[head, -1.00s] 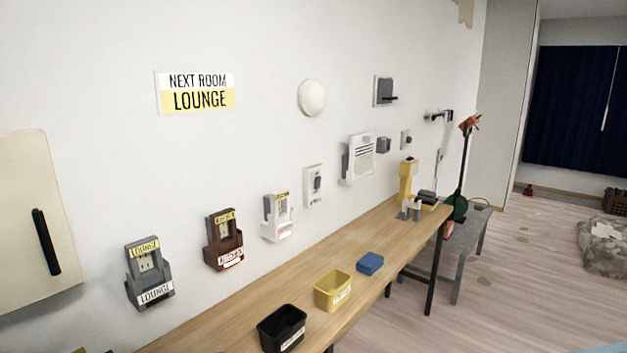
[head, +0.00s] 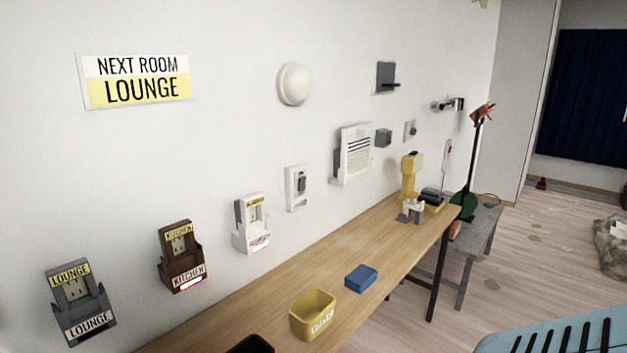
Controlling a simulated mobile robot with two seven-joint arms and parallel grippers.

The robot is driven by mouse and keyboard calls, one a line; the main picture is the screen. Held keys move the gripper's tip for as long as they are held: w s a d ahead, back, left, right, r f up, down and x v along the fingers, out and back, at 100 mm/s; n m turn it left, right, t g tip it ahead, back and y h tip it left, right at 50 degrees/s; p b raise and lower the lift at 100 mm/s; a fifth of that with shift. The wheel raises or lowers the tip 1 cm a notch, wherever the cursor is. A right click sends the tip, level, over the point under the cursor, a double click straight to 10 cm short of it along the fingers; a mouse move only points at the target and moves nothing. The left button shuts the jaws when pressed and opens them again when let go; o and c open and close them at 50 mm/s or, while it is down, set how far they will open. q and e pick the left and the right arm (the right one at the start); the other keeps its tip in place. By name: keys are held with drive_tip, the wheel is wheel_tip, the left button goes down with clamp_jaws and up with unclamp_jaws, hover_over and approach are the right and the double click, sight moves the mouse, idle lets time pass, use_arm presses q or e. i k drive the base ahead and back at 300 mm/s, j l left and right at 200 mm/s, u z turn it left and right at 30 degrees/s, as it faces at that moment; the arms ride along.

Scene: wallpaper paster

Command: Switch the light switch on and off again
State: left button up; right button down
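A white wall plate with a dark grey rocker (head: 297,187) is on the wall above the wooden bench and looks like a light switch. A smaller plate with a dark knob (head: 410,131) is further right on the wall, and a grey box with a black lever (head: 386,77) is above it. I cannot tell for certain which of these is the light switch, nor whether it is on or off.
The wooden bench (head: 240,300) runs along the wall with a yellow bin (head: 313,313) and a blue block (head: 361,279). Labelled holders, grey (head: 80,303), brown (head: 182,257) and white (head: 252,223), hang left. A light-blue slotted surface (head: 525,333) fills the lower right. Floor beyond is partly clear.

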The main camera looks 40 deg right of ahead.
sight(302, 180)
drive_tip(key=i+l, duration=0.1)
drive_tip(key=l, duration=0.3)
drive_tip(key=i+l, duration=0.1)
drive_tip(key=l, duration=0.75)
drive_tip(key=i, duration=0.05)
